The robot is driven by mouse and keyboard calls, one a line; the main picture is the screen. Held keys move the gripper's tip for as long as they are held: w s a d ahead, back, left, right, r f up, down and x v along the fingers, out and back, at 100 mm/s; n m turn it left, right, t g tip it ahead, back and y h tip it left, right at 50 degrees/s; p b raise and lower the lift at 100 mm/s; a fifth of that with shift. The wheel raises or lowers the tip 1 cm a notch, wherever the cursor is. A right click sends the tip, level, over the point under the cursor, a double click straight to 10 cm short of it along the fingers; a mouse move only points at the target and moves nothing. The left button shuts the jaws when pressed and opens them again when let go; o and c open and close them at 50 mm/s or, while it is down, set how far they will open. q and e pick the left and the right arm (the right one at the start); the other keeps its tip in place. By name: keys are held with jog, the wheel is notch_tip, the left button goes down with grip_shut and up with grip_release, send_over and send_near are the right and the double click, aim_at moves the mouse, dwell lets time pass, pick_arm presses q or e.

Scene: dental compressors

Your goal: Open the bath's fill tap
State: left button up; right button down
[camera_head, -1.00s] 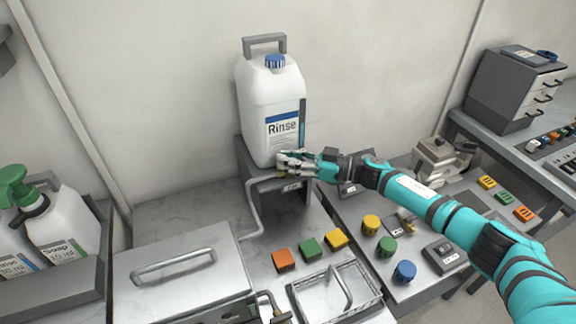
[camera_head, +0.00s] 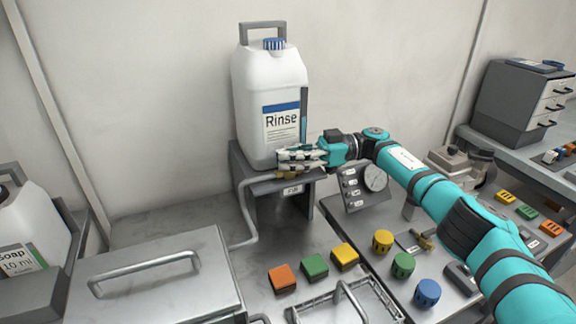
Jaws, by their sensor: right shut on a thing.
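A white Rinse jug (camera_head: 268,105) with a blue cap stands on a grey stand (camera_head: 243,165). Brass tap parts (camera_head: 288,175) show at the stand's front top edge, above a small label that looks like "Fill". A thin pipe (camera_head: 243,212) runs from there down to the lidded metal bath (camera_head: 150,268). My right gripper (camera_head: 287,160) is shut at the tap, low against the jug's front. Its fingers cover most of what they hold, and the handle's angle cannot be made out. My left gripper is not in view.
Orange, green and yellow blocks (camera_head: 314,265) lie on the bench by a wire basket (camera_head: 345,300). A gauge panel (camera_head: 366,185) and several coloured knobs (camera_head: 403,264) stand below my right arm. A Soap jug (camera_head: 32,235) is at left, a drawer unit (camera_head: 522,102) at right.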

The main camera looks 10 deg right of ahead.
dwell(0.4)
jog(key=c, duration=1.3)
grip_release()
